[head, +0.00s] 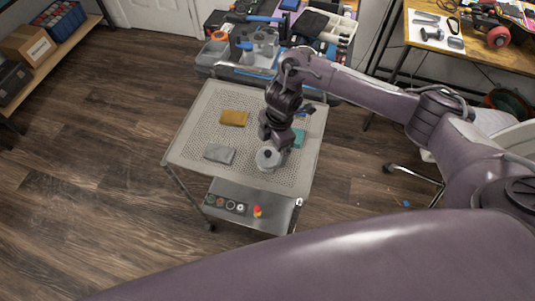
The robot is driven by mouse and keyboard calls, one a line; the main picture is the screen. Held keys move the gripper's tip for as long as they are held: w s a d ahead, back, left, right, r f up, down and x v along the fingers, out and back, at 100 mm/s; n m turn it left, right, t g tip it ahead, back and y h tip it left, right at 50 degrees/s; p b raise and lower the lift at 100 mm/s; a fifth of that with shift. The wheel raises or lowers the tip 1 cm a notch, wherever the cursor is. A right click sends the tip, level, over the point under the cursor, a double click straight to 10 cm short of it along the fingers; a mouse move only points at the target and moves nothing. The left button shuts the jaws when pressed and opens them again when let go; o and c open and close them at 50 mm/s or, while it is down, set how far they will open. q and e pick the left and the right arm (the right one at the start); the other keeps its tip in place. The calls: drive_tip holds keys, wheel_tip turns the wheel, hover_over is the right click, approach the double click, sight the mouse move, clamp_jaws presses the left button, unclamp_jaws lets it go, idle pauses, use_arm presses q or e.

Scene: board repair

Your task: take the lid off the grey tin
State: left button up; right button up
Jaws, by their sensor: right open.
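The grey tin (268,160) is round and stands on the perforated top of the cart (200,120), near its front right part. My right gripper (273,146) points down right over the tin, at its back edge. It is open; its fingertips are small and partly hidden by the wrist, so I cannot tell if they touch the lid. The lid's seam is too small to make out. My left gripper is not in view.
On the cart top lie a yellow-brown block (234,118), a grey block (219,154) and a teal block (299,137), partly behind my gripper. A cluttered blue-grey workbench (228,73) stands behind the cart. A wooden table (480,52) is at the upper right.

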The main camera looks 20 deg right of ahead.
sight(269, 152)
drive_tip(key=f, duration=0.2)
drive_tip(key=shift+a+f, duration=0.35)
drive_tip(key=shift+f, duration=0.7)
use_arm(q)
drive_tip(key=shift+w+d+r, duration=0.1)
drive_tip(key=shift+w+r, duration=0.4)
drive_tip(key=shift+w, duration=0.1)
use_arm(e)
drive_tip(key=c, duration=1.1)
drive_tip(key=shift+o, duration=0.2)
drive_tip(key=shift+w+r, duration=0.1)
